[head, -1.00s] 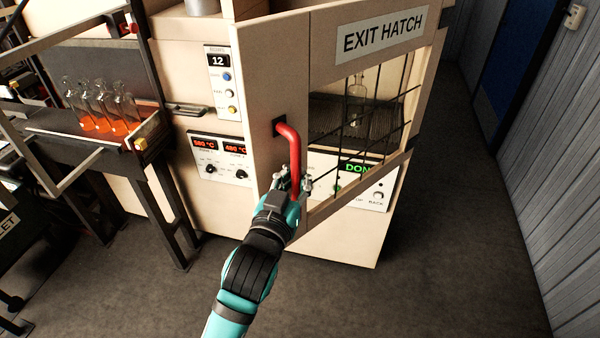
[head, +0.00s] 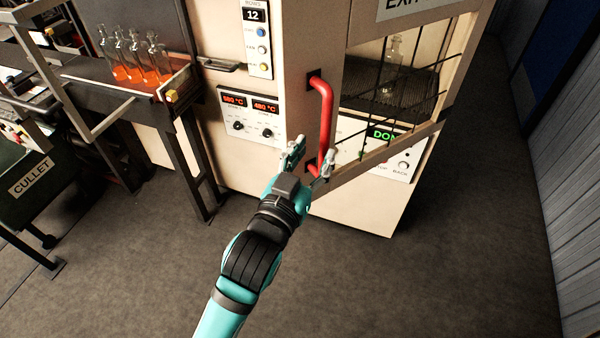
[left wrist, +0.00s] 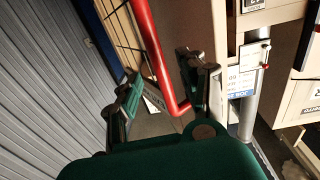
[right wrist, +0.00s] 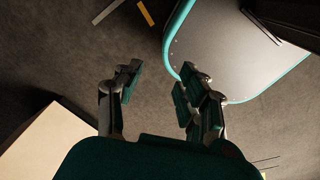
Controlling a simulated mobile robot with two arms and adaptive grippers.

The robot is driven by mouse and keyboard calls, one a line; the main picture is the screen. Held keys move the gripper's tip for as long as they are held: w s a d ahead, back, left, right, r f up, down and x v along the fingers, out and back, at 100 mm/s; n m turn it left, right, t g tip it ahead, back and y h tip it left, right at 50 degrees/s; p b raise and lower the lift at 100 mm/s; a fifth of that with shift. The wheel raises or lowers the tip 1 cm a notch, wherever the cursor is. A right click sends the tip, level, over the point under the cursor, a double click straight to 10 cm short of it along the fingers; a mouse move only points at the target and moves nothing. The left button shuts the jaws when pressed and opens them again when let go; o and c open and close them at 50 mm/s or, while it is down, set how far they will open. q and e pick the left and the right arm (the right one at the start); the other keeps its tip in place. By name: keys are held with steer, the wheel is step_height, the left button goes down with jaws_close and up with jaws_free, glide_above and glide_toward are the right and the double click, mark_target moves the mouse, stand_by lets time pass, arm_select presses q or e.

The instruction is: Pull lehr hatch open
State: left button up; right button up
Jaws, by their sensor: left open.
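The exit hatch (head: 361,36) is a cream panel with a wire-grid window. It stands angled out from the front of the lehr (head: 215,140). Its red bar handle (head: 325,115) is upright near the panel's left side. My left gripper (head: 311,160) is open at the handle's lower end, one finger on each side. In the left wrist view the red handle (left wrist: 153,45) runs between the spread fingers (left wrist: 163,85); I cannot tell whether they touch it. My right gripper (right wrist: 160,92) is open and empty above the floor; it is outside the head view.
Orange-glowing bottles (head: 135,62) stand on a rack at the left. A cullet bin (head: 35,180) is at the far left. A control panel (head: 250,115) is left of the hatch. A clear bottle (head: 392,65) shows through the window. Floor (head: 420,285) in front is free.

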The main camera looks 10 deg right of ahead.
arm_select(q)
steer(key=v, duration=0.6)
steer(key=shift+s, duration=0.1)
